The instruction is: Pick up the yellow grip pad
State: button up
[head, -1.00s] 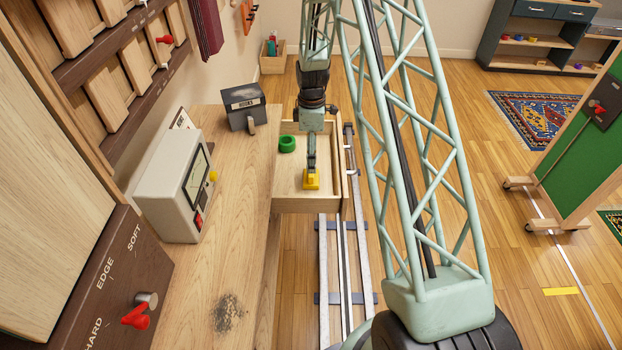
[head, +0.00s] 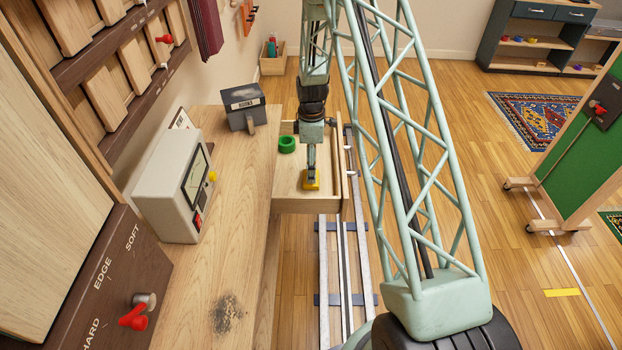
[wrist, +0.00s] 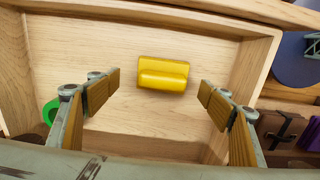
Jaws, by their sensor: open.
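The yellow grip pad (head: 311,184) lies on the floor of a pulled-out wooden drawer (head: 290,186), near its front end. It also shows in the wrist view (wrist: 163,74) as a short yellow block with a groove along it. My gripper (head: 311,170) points down over the pad, and in the head view it hides part of it. In the wrist view my gripper (wrist: 160,88) is open, with one wood-coloured finger pad on each side of the yellow pad. There is a gap on both sides and nothing is held.
A green ring (head: 287,144) lies further back in the drawer. The drawer's walls (wrist: 130,10) surround the pad. The wooden bench (head: 230,270) is to the left, with a grey meter box (head: 172,190) and a dark box (head: 245,107) on it.

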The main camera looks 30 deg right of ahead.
jog(key=f, duration=0.2)
jog(key=shift+s+a+f+b, duration=0.2)
jog(key=shift+f+b, duration=0.15)
jog(key=shift+f, duration=1.1)
jog(key=shift+c, duration=0.5)
jog(key=c, duration=0.9)
jog(key=shift+r, duration=0.15)
jog(key=shift+r+p, duration=0.7)
jog(key=shift+r, duration=4.15)
jog(key=shift+o, duration=0.6)
jog(key=shift+r, duration=0.1)
